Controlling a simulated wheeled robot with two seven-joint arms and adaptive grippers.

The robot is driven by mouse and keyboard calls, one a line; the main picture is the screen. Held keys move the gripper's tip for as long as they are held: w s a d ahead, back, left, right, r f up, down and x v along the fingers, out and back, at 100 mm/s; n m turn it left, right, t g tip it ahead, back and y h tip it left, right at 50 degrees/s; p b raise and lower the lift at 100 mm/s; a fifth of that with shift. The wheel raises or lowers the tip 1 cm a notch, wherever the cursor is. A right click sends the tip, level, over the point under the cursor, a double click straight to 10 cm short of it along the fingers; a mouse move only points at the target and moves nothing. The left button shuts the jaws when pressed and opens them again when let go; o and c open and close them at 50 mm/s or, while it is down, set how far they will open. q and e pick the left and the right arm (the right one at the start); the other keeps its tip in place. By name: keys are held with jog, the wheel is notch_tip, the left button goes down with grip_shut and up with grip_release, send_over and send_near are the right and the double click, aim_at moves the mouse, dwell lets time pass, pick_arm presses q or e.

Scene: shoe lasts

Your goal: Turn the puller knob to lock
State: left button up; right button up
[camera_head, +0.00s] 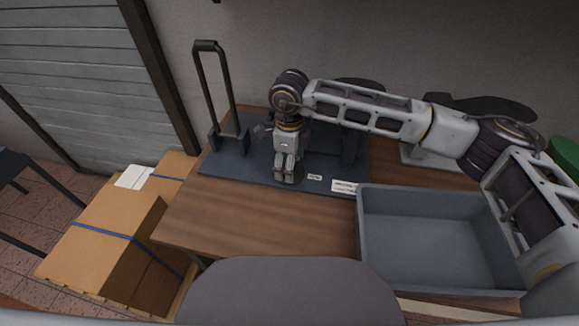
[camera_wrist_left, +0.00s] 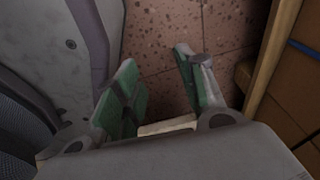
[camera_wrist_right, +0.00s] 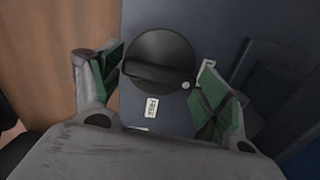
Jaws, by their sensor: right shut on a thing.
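The puller knob is a round black disc with a raised grip bar and a pale dot at its lower right edge; it shows in the right wrist view (camera_wrist_right: 162,52). It lies on a dark blue-grey base plate (camera_head: 228,163). My left gripper (camera_wrist_left: 158,82) is open and empty above the tiled floor.
A tall black loop handle (camera_head: 215,90) stands at the plate's back left. A grey bin (camera_head: 375,240) sits at the table's right. Dark shoe-last shapes (camera_head: 490,106) are behind my right arm. Cardboard boxes (camera_head: 110,228) stand left of the table (camera_head: 215,215), whose front left is clear.

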pick_arm(q)
jog(key=shift+w+d+r+b, duration=0.15)
jog(key=shift+w+d+b, duration=0.15)
jog(key=shift+w, duration=0.25)
jog(key=shift+w+d+r+b, duration=0.2)
jog(key=shift+w+d, duration=0.2)
jog(key=shift+w, duration=0.15)
pick_arm(e)
jog(key=shift+w+r+n, duration=0.1)
jog(key=shift+n, duration=0.6)
jog(key=o, duration=1)
pick_arm(q)
jog(key=shift+r, duration=0.1)
